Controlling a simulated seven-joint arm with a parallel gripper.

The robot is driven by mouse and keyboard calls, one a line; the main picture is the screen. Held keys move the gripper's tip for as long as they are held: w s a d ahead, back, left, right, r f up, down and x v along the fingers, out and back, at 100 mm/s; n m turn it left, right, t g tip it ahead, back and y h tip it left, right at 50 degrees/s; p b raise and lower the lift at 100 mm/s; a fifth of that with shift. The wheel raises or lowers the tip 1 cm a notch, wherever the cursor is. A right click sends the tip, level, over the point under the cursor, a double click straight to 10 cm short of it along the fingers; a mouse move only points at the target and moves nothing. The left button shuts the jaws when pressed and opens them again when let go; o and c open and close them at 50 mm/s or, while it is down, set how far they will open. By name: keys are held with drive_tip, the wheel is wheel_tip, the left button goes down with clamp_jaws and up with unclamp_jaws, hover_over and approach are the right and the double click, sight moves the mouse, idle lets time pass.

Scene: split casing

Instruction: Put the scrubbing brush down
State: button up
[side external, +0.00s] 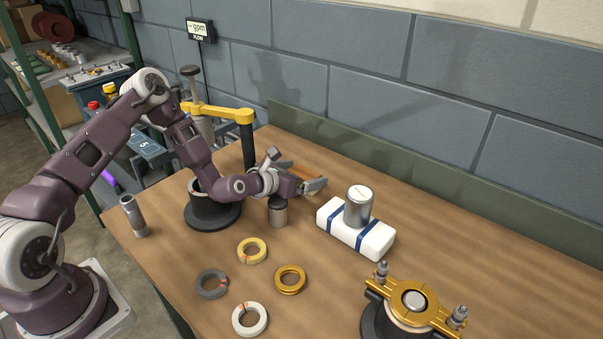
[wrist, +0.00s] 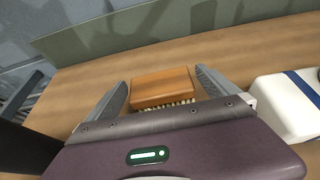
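The scrubbing brush (wrist: 162,88) has a brown wooden back and pale bristles facing down. In the wrist view it sits between the two fingers of my gripper (wrist: 162,78), with a narrow gap at each side. It appears to rest on the wooden table near the back edge; the contact under it is hidden. In the side external view the brush (side external: 299,172) shows as an orange-brown patch between the spread fingers of my gripper (side external: 302,175). The fingers look open and low over the table.
A white block with blue bands (side external: 345,236), with a metal cylinder (side external: 358,207) on it, stands right of my gripper. A small dark-topped cylinder (side external: 278,213) stands just in front. Several rings, including a yellow one (side external: 252,250), lie nearer. A gold-clamped casing (side external: 414,302) stands front right.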

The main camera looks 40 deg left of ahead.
drive_tip(key=shift+s+f, duration=0.1)
drive_tip(key=shift+f, duration=0.05)
drive_tip(key=s+d+r+m+g, duration=0.1)
drive_tip(key=s+r+m, duration=0.2)
drive_tip(key=s+m, duration=0.1)
drive_tip(key=s+d+r+m+g+h, duration=0.1)
drive_tip(key=s+r+m, duration=0.2)
drive_tip(key=s, duration=0.1)
drive_tip(key=s+d+r+m, duration=0.2)
drive_tip(key=s+r+m, duration=0.1)
drive_tip(key=s+m, duration=0.1)
drive_tip(key=shift+s+r+m+g+h, duration=0.1)
drive_tip(key=shift+s+m+g+h, duration=0.1)
drive_tip(key=shift+m+g+h, duration=0.15)
drive_tip(key=s+r+m+g, duration=0.1)
drive_tip(key=s+r+m, duration=0.4)
drive_tip(key=s+m, duration=0.3)
drive_tip(key=s+d+r+m+g+y, duration=0.1)
drive_tip(key=s+r+m+g, duration=0.1)
drive_tip(key=s+r+m, duration=0.3)
drive_tip(key=s+r+m+g, duration=0.2)
drive_tip(key=s+r+m, duration=0.4)
drive_tip(key=s+m, duration=0.5)
drive_tip(key=s, duration=0.5)
drive_tip(key=shift+d+y, duration=0.35)
